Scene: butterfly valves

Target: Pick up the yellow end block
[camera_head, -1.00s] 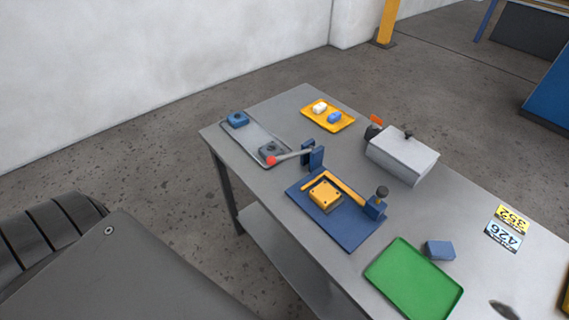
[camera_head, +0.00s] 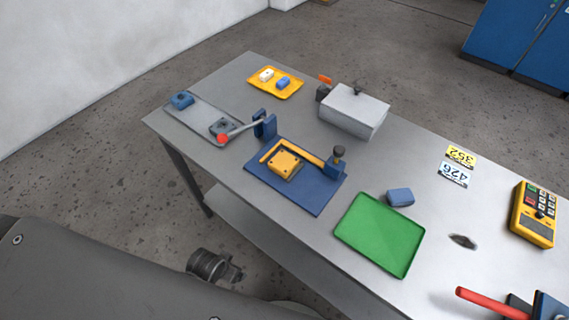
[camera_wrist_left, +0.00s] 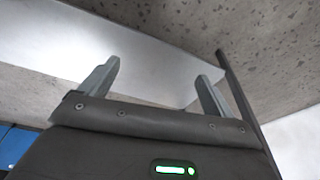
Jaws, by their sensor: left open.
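The yellow end block (camera_head: 284,165) is a squarish piece with small dark holes in its top. It sits in the blue fixture (camera_head: 308,194) on the grey table, beside a yellow bar. In the left wrist view my left gripper (camera_wrist_left: 158,69) is open, its two grey fingers apart with nothing between them. The block does not show in that view, and the gripper's jaws do not show in the head view. My right gripper is in neither view.
A lever with a red ball (camera_head: 222,139) stands left of the fixture. A green tray (camera_head: 380,234), blue block (camera_head: 400,197) and grey box (camera_head: 354,110) stand to its right. A yellow tray (camera_head: 290,94) is behind. A control box (camera_head: 535,214) is far right.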

